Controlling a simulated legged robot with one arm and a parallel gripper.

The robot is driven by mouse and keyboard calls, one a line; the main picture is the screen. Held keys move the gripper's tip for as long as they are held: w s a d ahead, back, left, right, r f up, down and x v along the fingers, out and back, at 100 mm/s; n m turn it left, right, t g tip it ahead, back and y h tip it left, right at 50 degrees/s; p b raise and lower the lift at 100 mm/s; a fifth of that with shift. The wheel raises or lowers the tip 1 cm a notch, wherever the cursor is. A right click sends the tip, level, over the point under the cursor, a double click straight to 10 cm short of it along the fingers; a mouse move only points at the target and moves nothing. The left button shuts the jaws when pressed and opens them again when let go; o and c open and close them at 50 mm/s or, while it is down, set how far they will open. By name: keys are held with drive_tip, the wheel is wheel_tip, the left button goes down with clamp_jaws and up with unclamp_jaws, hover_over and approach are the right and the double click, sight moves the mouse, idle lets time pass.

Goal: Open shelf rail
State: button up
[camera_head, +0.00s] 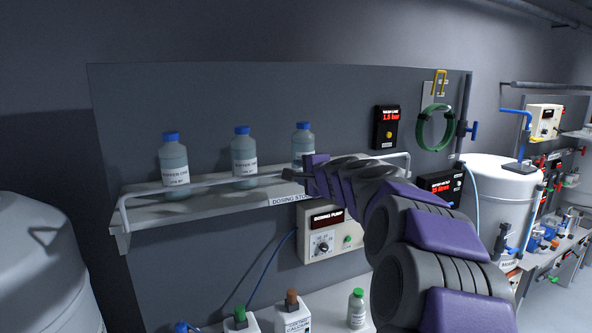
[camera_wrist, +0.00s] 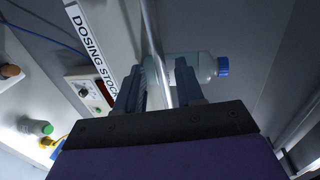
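The shelf rail (camera_head: 215,183) is a pale metal bar along the front of the wall shelf (camera_head: 160,213), bent down at both ends. It stands raised in front of the bottles. My gripper (camera_head: 298,175) is at the rail, right of its middle. In the wrist view, the rail (camera_wrist: 151,35) passes between the two dark fingers of my gripper (camera_wrist: 160,85). The fingers stand apart on either side of it, with some gap visible. Contact with the rail cannot be made out.
Three blue-capped bottles (camera_head: 174,165), (camera_head: 244,158), (camera_head: 303,142) stand behind the rail; my gripper partly covers the right one. A dosing pump (camera_head: 325,235) hangs below the shelf. Small bottles (camera_head: 357,308) stand on the bench beneath. A large tank (camera_head: 40,270) stands at left.

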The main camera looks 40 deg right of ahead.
sight(300, 170)
drive_tip(key=shift+x, duration=1.95)
drive_tip(key=shift+d, duration=0.1)
drive_tip(key=shift+c, duration=0.3)
clamp_jaws()
